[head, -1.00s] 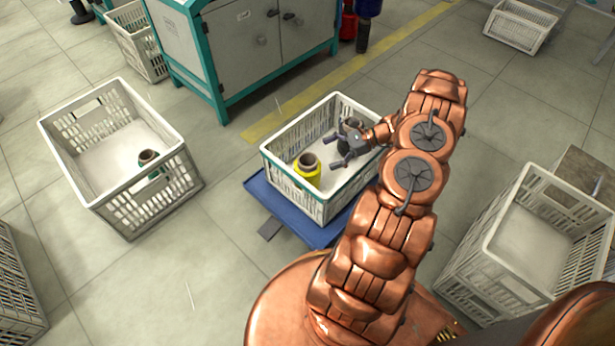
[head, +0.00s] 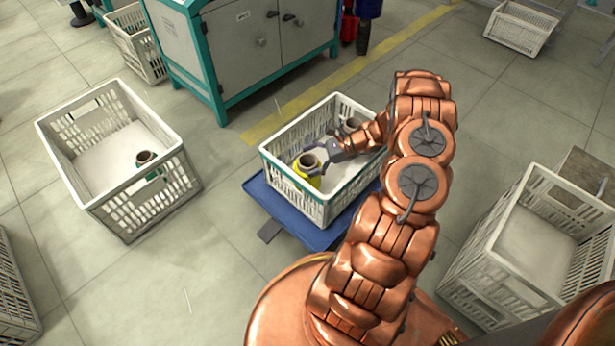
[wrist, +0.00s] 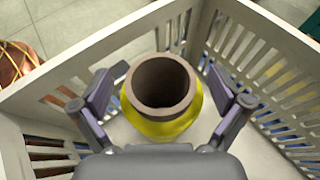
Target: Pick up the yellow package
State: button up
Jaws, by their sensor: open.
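The yellow package (head: 308,170) is a yellow bobbin with a brown hollow core, standing in the white crate (head: 325,207) on a blue platform. In the wrist view the yellow package (wrist: 166,122) is centred, its open core facing the camera. My gripper (head: 317,155) is open at the package, its fingers spread around the core's top in the head view. In the wrist view my gripper (wrist: 165,90) has one finger on each side of the package, with gaps visible on both sides. The lower part of the package is partly hidden by the crate wall and its own top.
Another bobbin (head: 351,124) stands in the same crate, partly behind my gripper. The blue platform (head: 270,212) sticks out under the crate. A white crate (head: 90,150) at left holds a green bobbin (head: 147,160). An empty-looking crate (head: 525,240) stands at right, and a cabinet (head: 250,50) behind.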

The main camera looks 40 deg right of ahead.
grip_shut()
dwell(0.8)
